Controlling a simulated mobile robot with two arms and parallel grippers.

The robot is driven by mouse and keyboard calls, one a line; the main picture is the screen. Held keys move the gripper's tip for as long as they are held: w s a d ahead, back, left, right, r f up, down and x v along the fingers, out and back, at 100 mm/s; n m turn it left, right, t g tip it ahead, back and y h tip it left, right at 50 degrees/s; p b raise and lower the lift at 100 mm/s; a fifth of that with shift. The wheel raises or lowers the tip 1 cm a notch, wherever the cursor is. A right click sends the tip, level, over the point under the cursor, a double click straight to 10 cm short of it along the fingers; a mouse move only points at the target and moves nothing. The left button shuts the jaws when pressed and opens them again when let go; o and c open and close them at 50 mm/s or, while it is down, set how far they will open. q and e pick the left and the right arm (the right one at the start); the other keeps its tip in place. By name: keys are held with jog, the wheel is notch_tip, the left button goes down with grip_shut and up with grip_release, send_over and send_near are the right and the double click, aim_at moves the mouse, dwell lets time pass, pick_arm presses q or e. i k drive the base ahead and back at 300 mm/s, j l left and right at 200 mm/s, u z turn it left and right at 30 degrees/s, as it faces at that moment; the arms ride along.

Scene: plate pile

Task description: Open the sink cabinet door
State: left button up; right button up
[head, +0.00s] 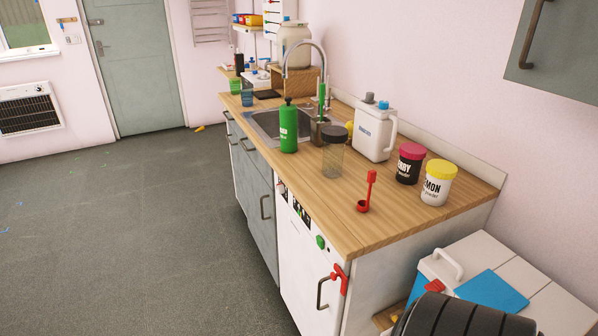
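The sink cabinet door (252,200) is a grey panel in the front of the counter, below the sink (264,124). It looks shut. Its dark bar handle (265,207) stands upright near the door's right edge, beside the white front of the neighbouring unit. Neither of my grippers shows in the head view, so nothing of mine is seen touching the door or its handle.
The white unit (304,265) to the right has a handle with a red object on it. Bottles and jars stand on the wooden counter (400,220). A blue and white box (455,270) and a dark ribbed object (450,318) are front right. The grey floor (130,240) is mostly clear.

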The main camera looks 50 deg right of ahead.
aim_at(255, 214)
jog(key=i+z, duration=0.1)
jog(key=z, duration=1.5)
jog(key=i+j+z, duration=0.25)
jog(key=j+z, duration=0.3)
jog(key=i+j+z, duration=0.25)
jog(key=k+j, duration=0.05)
jog(key=j, duration=0.05)
